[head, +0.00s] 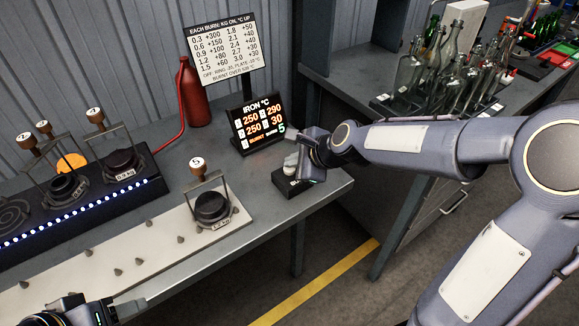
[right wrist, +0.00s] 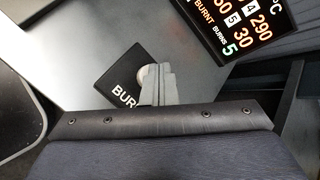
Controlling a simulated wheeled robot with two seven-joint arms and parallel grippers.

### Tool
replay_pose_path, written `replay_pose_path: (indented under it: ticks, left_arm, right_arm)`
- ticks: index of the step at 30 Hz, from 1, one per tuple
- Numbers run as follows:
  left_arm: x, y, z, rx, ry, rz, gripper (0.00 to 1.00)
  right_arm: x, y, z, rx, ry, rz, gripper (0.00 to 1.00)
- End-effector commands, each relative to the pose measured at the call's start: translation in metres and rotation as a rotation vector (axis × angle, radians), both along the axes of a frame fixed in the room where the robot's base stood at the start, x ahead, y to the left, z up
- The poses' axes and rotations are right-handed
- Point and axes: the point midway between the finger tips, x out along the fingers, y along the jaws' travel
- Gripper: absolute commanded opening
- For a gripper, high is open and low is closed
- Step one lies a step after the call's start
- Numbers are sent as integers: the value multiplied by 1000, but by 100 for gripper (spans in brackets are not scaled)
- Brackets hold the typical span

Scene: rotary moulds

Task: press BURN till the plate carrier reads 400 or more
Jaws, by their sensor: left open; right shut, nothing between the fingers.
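The black BURN box (head: 294,184) stands at the table's right end, with a pale round button (right wrist: 146,76) on top. My right gripper (head: 318,178) is shut and empty, its fingertips over the button; I cannot tell whether they press it. A dark carrier (head: 212,207) with a handle and wooden knob stands on the pale plate (head: 150,250). My left gripper (head: 112,312) is open at the lower left.
A black ring unit (head: 100,207) with blue lights holds several more carriers at left. A white chart (head: 225,52) lists kilograms against degrees per burn. A red bottle (head: 193,92) with a hose stands behind. Glass bottles (head: 410,75) stand on another bench at right.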

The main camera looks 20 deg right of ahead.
Motion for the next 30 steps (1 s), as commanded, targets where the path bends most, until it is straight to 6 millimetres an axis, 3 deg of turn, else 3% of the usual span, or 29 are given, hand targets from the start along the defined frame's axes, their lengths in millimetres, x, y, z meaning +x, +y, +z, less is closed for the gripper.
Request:
replay_pose_path:
  ticks: [11, 21, 30]
  left_arm:
    - [0, 0, 0, 0, 0, 0, 50]
    - [0, 0, 18, 0, 0, 0, 50]
    - [0, 0, 17, 0, 0, 0, 50]
  right_arm:
    - [-1, 0, -1, -1, 4, 0, 0]
    - [-1, 0, 15, -1, 3, 1, 0]
    - [0, 0, 15, -1, 2, 1, 0]
